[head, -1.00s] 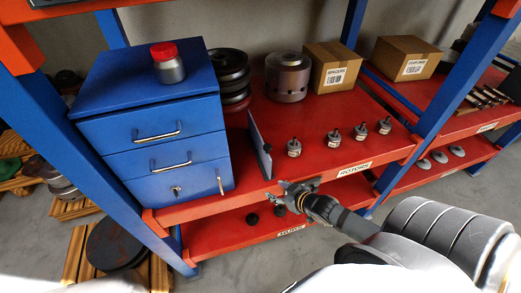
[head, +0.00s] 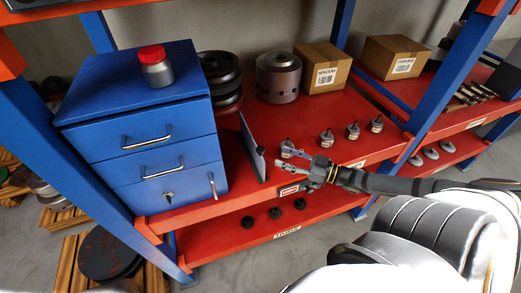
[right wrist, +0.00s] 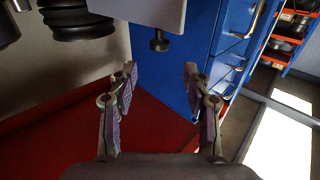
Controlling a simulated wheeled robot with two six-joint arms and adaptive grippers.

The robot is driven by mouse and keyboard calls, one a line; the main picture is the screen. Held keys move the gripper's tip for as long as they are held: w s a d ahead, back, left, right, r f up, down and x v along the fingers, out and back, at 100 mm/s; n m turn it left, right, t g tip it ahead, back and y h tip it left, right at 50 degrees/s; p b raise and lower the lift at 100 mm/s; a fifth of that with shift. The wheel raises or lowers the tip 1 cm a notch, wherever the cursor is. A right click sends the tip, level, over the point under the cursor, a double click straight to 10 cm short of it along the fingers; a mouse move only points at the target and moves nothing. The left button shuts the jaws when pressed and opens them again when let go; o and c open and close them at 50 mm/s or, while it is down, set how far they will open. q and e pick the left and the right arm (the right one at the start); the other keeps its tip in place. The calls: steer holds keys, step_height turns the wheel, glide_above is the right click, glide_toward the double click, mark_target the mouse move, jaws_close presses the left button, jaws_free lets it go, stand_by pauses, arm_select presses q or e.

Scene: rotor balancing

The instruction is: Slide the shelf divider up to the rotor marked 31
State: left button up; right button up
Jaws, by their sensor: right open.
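The shelf divider (head: 252,146) is a thin grey upright plate on the red shelf, between the blue drawer cabinet and the row of small rotors. In the right wrist view, its pale panel (right wrist: 145,10) shows at the top with a dark knob (right wrist: 159,41) under it. My right gripper (head: 280,161) is open and empty at the shelf's front edge, just right of the divider. Its fingertips point at the knob, which lies beyond the gap between them. Small metal rotors (head: 327,138) stand to the right; their numbers are too small to read. My left gripper is out of view.
The blue drawer cabinet (head: 150,135) with a red-lidded jar (head: 155,68) stands left of the divider. Dark stacked discs (head: 220,75), a metal drum (head: 278,76) and cardboard boxes (head: 323,68) stand behind. The red shelf (head: 300,112) is bare between the drum and the rotors.

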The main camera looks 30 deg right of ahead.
mark_target(261, 148)
steer(key=b+x, duration=0.4)
steer(key=x, duration=0.1)
steer(key=f+b+x, duration=0.1)
steer(key=b+x, duration=0.1)
steer(key=x, duration=0.1)
steer(key=shift+w, duration=0.2)
steer(key=shift+w+a+r+b, duration=0.3)
steer(key=shift+w+b, duration=0.1)
steer(key=shift+b, duration=0.25)
steer(key=shift+r, duration=0.15)
jaws_close()
steer(key=shift+w, duration=0.1)
